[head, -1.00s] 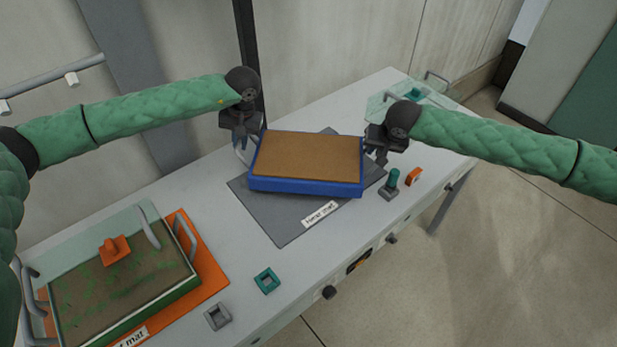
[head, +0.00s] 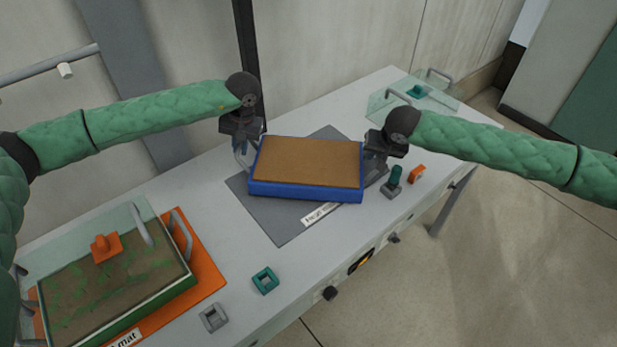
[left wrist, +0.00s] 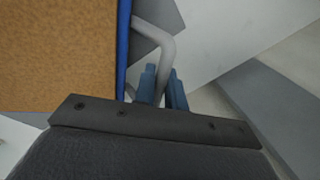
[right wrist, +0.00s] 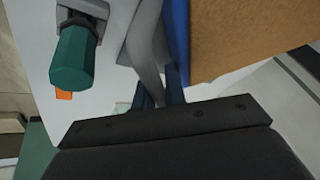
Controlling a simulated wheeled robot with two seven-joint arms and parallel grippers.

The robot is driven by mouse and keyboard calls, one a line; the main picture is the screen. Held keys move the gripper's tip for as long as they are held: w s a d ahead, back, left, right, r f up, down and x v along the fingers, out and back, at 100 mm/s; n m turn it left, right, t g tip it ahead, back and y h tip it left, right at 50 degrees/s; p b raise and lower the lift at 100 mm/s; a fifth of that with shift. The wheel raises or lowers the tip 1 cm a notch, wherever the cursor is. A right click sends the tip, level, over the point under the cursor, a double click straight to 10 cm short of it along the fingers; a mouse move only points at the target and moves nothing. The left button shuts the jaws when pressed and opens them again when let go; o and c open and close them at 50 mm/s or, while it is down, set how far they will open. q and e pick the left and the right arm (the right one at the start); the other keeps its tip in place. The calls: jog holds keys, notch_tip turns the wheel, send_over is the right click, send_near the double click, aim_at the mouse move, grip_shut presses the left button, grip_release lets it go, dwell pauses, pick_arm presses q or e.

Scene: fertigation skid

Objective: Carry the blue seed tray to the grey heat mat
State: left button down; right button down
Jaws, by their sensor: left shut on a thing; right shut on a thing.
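The blue seed tray (head: 300,191), filled with brown soil, is over the grey heat mat (head: 275,225) in the head view. Whether its underside touches the mat or hangs just above it I cannot tell. My left gripper (head: 243,150) is shut on the grey handle at the tray's left end; the handle (left wrist: 165,45) shows between the fingers in the left wrist view. My right gripper (head: 376,160) is shut on the handle at the right end, which shows in the right wrist view (right wrist: 150,50). The tray hides the middle of the mat.
An orange mat (head: 207,262) with a green-edged tray (head: 150,300) and clear lid lies at left. A teal square ring (head: 265,280) and grey ring (head: 213,318) lie in front. A teal-topped knob (head: 394,180) and orange piece (head: 417,174) stand close right of the tray.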

pick_arm(q)
jog(key=shift+a+f+b, duration=0.1)
jog(key=shift+f+b, duration=0.4)
jog(key=shift+f, duration=0.05)
pick_arm(e)
jog(key=shift+d+f, duration=0.15)
jog(key=shift+f, duration=0.45)
pick_arm(q)
jog(key=c, duration=1.5)
grip_release()
pick_arm(e)
jog(key=c, duration=1.5)
grip_release()
pick_arm(q)
jog(key=shift+o, duration=0.2)
pick_arm(e)
jog(key=shift+o, duration=0.2)
pick_arm(q)
jog(key=shift+r, duration=0.1)
pick_arm(e)
jog(key=shift+s+r, duration=0.1)
pick_arm(q)
notch_tip(320, 180, up, 12)
jog(key=d, duration=0.2)
jog(key=shift+d+f, duration=0.2)
pick_arm(e)
jog(key=v, duration=1.1)
jog(key=shift+s+r, duration=0.15)
jog(key=shift+r, duration=0.2)
